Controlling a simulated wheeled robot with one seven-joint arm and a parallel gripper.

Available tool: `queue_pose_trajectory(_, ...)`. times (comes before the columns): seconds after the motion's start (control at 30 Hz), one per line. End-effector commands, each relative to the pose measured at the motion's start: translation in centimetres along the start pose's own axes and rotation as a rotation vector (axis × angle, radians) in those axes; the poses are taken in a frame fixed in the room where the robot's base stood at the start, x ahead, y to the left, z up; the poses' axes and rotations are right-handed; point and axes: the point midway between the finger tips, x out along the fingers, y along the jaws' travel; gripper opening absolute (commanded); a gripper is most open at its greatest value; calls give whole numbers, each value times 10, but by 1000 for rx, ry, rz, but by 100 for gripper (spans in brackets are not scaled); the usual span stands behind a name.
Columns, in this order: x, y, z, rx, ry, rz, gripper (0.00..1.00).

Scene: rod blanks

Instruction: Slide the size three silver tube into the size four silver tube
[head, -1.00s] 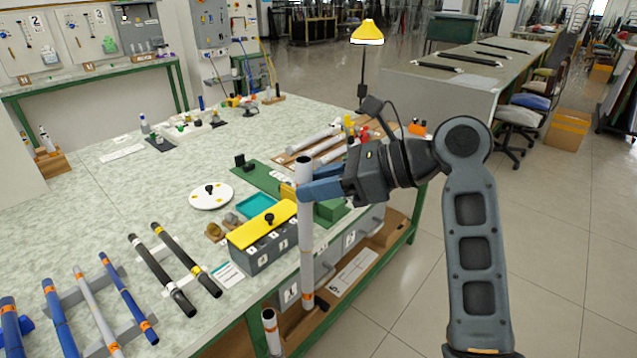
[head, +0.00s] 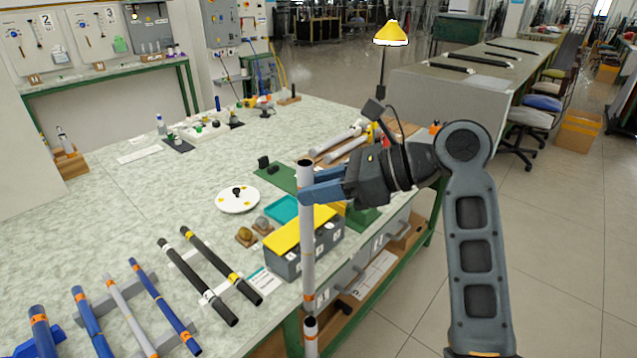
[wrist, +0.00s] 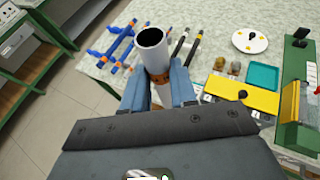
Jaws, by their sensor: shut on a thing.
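The silver tube in my gripper, seemingly the size three, stands upright (head: 307,255) with an orange band near its lower end. Its open top faces up in the wrist view (wrist: 152,50). My gripper (head: 318,192) is shut around its upper part. A second silver tube (head: 311,345), seemingly the size four, stands upright below, its dark open mouth showing at the bottom of the head view. The held tube's lower end appears right above this mouth, nearly in line. I cannot tell whether they touch. In the wrist view the lower tube is hidden. No size marks are readable.
A grey box with a yellow lid (head: 305,245) stands at the table's edge close behind the held tube. Blue, silver and black tubes lie on racks at lower left, including a silver one with orange bands (head: 128,315). A white disc (head: 238,199) lies behind.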

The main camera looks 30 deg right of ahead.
Motion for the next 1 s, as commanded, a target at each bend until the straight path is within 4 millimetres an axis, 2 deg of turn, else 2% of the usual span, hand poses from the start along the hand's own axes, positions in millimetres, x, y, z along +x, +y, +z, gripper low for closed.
queue_pose_trajectory(0.5, 17, 0, -40, 1, 1, 1, 10)
queue_pose_trajectory(1.0, 20, 0, -46, 0, 0, 0, 10)
